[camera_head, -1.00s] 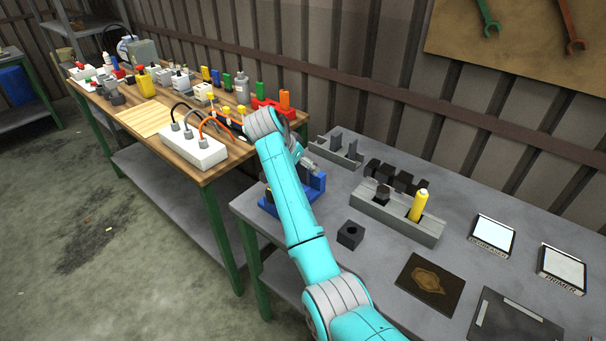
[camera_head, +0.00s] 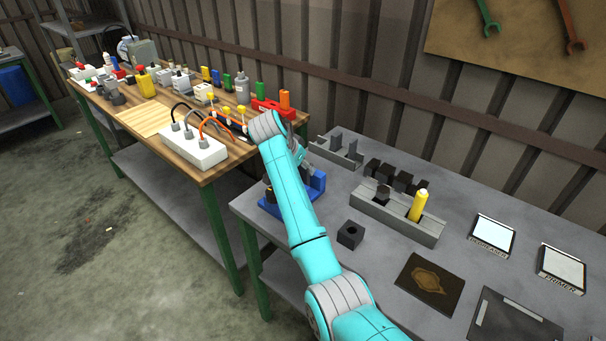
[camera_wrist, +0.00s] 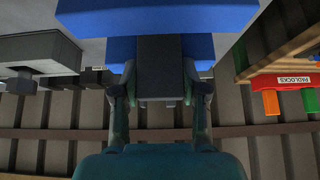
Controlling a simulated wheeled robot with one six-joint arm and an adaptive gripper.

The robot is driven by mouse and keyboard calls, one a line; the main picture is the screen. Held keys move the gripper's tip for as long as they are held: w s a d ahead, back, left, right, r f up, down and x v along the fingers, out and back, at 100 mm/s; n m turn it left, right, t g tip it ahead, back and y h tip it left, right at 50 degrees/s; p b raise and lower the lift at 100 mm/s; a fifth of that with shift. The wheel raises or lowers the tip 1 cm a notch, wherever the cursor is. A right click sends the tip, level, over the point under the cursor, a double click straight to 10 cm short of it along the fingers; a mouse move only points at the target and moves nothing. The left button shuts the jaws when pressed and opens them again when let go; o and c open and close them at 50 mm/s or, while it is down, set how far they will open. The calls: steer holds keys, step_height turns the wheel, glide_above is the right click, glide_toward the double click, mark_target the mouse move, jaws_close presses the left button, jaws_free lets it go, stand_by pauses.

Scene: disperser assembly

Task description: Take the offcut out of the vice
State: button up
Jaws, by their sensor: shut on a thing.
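The blue vice (camera_head: 318,181) stands at the left end of the grey bench in the head view, partly hidden behind my arm. In the wrist view the vice (camera_wrist: 155,20) fills the top, with a blue part on each side of a dark grey block, the offcut (camera_wrist: 161,62). My gripper (camera_wrist: 160,82) has one finger on each side of the offcut and is shut on it. The offcut still shows between the blue parts. Whether it touches them I cannot tell. My fingertips are hidden behind my arm in the head view.
A grey holder (camera_head: 395,217) with a yellow cylinder (camera_head: 418,205) and a dark block (camera_head: 350,235) stand right of the vice. A grey bracket (camera_head: 336,152) is behind. The wooden table (camera_head: 150,118) with a red padlock rack (camera_head: 272,110) is on the left.

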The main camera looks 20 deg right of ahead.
steer(key=shift+d+r, duration=0.1)
steer(key=shift+r, duration=0.05)
steer(key=shift+r, duration=3.3)
